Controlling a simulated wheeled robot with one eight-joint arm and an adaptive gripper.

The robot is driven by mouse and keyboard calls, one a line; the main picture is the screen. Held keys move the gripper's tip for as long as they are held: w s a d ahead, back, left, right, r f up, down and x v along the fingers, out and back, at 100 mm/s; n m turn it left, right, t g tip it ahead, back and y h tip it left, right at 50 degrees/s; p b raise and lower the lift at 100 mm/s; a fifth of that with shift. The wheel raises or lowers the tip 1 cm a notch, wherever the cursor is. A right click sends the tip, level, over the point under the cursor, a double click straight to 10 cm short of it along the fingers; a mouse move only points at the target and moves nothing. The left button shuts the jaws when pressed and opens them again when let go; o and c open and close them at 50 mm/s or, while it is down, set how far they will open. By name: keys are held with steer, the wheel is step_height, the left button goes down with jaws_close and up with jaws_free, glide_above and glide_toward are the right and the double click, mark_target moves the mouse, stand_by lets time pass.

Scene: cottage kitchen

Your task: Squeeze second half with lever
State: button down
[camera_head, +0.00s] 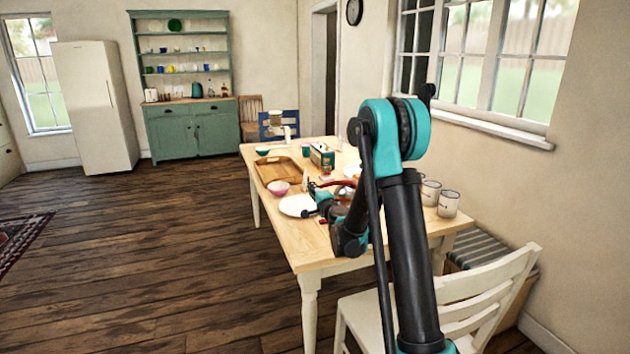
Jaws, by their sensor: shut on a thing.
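My gripper (314,196) is out over the long wooden table, near the white plate (297,206). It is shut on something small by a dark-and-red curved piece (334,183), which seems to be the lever. My wrist and forearm hide much of this spot, so the exact grip and the squeezer's body cannot be made out. I cannot tell any fruit half apart here.
The table (310,262) also holds a wooden tray (285,176), a pink bowl (278,188), a green box (322,157) and two pale mugs (448,204) at right. A white chair (488,290) stands at the near right.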

steer(key=shift+a+f+n, duration=0.1)
steer(key=shift+f+n, duration=0.5)
steer(key=shift+f, duration=0.45)
steer(key=c, duration=1.4)
jaws_free()
steer(key=shift+s, duration=0.1)
steer(key=v, duration=1.2)
